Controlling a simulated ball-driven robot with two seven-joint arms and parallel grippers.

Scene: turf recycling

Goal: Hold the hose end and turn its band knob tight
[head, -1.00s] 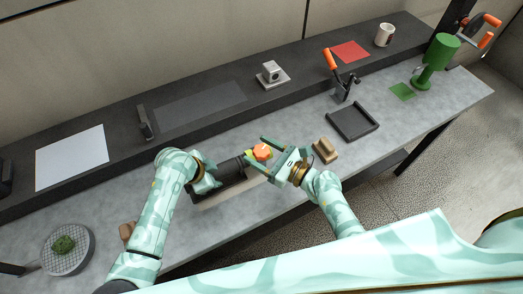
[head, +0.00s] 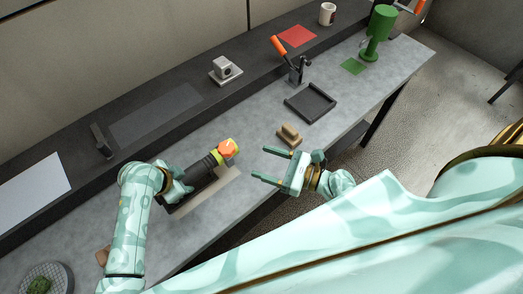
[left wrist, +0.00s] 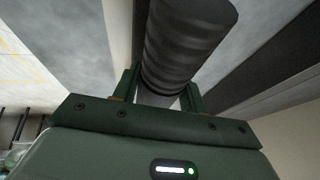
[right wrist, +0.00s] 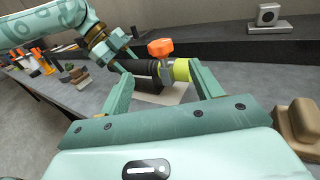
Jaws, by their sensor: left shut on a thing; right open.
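The black ribbed hose end (head: 192,178) lies along a beige block on the grey bench, with a yellow-green collar near its right end. The orange band knob (head: 228,148) sits at that end; it also shows in the right wrist view (right wrist: 161,47), standing above the collar (right wrist: 181,70). My left gripper (head: 180,184) is shut on the hose, which fills the space between its fingers in the left wrist view (left wrist: 188,45). My right gripper (head: 268,165) is open and empty, to the right of the knob and apart from it, its fingers pointing left towards it.
A tan wooden block (head: 289,136) stands just beyond my right gripper. A black tray (head: 310,102), an orange-handled clamp (head: 295,68) and a green cylinder device (head: 378,32) are further right. A raised dark shelf (head: 130,127) runs along the back.

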